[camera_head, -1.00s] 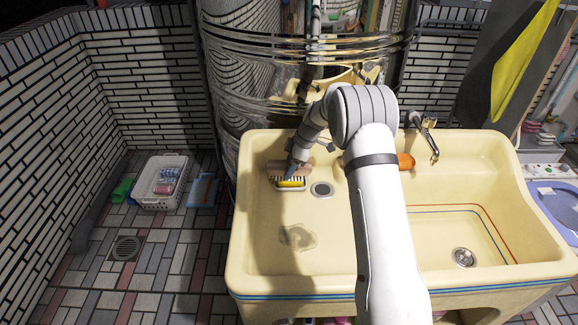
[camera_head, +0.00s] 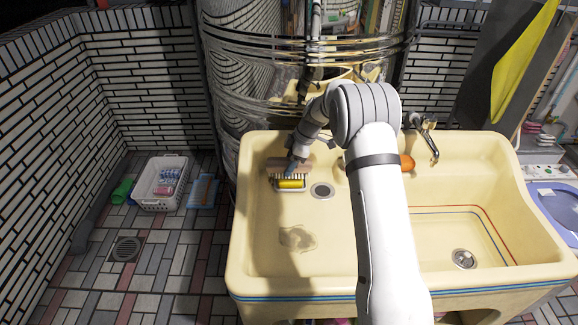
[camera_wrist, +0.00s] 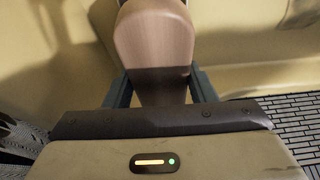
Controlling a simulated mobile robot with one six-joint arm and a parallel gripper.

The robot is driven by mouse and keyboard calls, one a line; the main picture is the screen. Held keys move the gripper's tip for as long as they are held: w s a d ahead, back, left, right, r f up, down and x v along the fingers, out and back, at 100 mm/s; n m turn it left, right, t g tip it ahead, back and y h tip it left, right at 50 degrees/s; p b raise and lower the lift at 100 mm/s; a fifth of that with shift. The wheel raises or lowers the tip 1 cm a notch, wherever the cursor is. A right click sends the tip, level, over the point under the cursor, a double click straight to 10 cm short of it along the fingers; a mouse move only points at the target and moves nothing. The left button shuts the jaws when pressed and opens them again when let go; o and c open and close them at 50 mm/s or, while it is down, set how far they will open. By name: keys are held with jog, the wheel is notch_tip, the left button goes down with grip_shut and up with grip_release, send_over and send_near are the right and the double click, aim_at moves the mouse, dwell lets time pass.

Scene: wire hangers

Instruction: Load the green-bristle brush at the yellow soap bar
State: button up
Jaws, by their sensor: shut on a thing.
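My gripper (camera_head: 292,162) is shut on a brush (camera_head: 275,165) with a pinkish-brown wooden body. In the wrist view the smooth wooden body (camera_wrist: 155,35) sits between the two dark fingers. In the head view a row of pale bristles hangs from the body's near side; their green colour does not show clearly. The yellow soap bar (camera_head: 291,184) lies in a small pale-rimmed dish (camera_head: 290,190) in the basin's left part. The bristles are right above the soap's far edge in the picture. I cannot tell whether they touch it.
A drain (camera_head: 321,190) is to the right of the soap. An orange object (camera_head: 406,162) lies beside my arm near the tap (camera_head: 428,135). A shiny metal cylinder (camera_head: 260,90) stands behind the sink (camera_head: 245,235). A white basket (camera_head: 160,183) is on the floor at left.

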aim_at(283, 162)
jog(key=shift+r+p, duration=0.5)
jog(key=shift+r, duration=2.05)
jog(key=s+d+f+m+t+h, duration=0.2)
jog(key=s+d+m, duration=0.5)
jog(key=d, duration=0.3)
jog(key=s+d+f+m+t+h, duration=0.2)
jog(key=s+d+m, duration=0.5)
jog(key=d+m, duration=0.3)
jog(key=shift+d+f+m+t, duration=0.3)
jog(key=shift+d+f, duration=0.05)
jog(key=shift+d, duration=0.2)
